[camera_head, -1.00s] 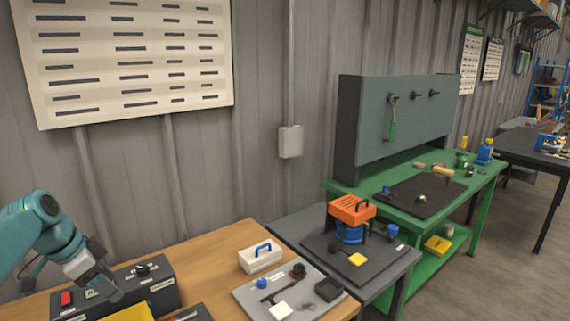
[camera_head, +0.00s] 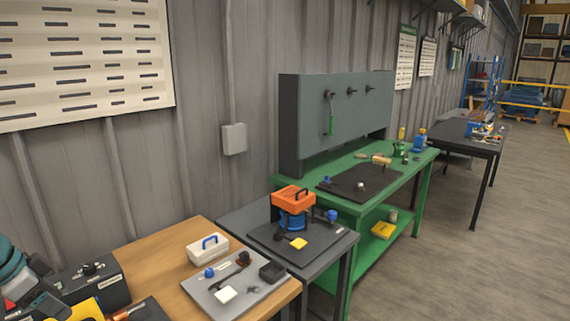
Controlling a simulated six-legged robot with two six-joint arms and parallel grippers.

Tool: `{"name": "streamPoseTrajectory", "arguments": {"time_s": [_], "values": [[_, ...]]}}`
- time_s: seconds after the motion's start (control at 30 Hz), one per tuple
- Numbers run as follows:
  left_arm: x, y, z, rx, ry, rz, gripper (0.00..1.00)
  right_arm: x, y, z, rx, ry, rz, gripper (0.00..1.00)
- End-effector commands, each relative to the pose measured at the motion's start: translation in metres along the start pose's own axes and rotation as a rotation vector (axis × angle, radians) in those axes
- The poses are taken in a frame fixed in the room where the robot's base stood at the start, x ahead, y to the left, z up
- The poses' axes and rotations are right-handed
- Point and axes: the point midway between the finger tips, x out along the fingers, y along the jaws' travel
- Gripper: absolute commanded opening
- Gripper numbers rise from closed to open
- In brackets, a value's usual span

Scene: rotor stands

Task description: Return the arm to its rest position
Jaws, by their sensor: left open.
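My left arm comes in at the lower left corner, with a teal wrist and dark gripper parts. My left gripper (camera_head: 42,304) is open, beside the left end of a dark control box (camera_head: 97,286) on the wooden bench. I see nothing between its fingers, though the picture edge cuts off part of it. My right gripper is not in view.
The wooden bench (camera_head: 165,262) carries a white case with a blue handle (camera_head: 208,248) and a grey board (camera_head: 232,293) with small parts. An orange-topped rotor stand (camera_head: 292,208) stands on a dark table. A green workbench (camera_head: 345,157) is beyond. Floor at right is clear.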

Motion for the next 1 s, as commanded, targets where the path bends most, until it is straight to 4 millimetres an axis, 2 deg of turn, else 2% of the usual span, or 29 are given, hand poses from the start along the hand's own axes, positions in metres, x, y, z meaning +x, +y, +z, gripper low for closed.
{"name": "streamPoseTrajectory", "arguments": {"time_s": [0.03,0.17,0.37,0.47,0.57,0.67,0.7,0.77,0.8,0.87,0.9,1.0], "values": [[0.019,0.002,-0.003,-0.015,-0.005,0.017,0.62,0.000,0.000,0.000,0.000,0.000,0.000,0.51],[0.054,0.005,-0.008,-0.062,-0.012,0.031,0.62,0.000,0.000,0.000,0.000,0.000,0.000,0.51],[0.118,0.019,-0.015,-0.146,-0.027,0.057,0.62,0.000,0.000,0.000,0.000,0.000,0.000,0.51],[0.157,0.035,-0.018,-0.196,-0.039,0.073,0.62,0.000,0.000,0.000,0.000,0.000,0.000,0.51],[0.204,0.060,-0.018,-0.258,-0.056,0.092,0.62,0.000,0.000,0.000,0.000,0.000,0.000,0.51],[0.262,0.102,-0.013,-0.338,-0.085,0.116,0.62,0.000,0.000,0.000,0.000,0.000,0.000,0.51],[0.286,0.124,-0.009,-0.376,-0.099,0.127,0.62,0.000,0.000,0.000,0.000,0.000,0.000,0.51],[0.319,0.162,0.000,-0.434,-0.121,0.139,0.62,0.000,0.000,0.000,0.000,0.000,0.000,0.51],[0.339,0.190,0.008,-0.473,-0.136,0.147,0.62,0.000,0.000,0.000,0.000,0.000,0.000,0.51],[0.362,0.232,0.022,-0.531,-0.159,0.157,0.62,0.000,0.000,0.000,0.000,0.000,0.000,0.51],[0.374,0.261,0.033,-0.569,-0.174,0.163,0.62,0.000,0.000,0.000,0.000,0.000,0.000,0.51],[0.390,0.325,0.062,-0.656,-0.210,0.175,0.62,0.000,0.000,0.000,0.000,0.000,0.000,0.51]]}}
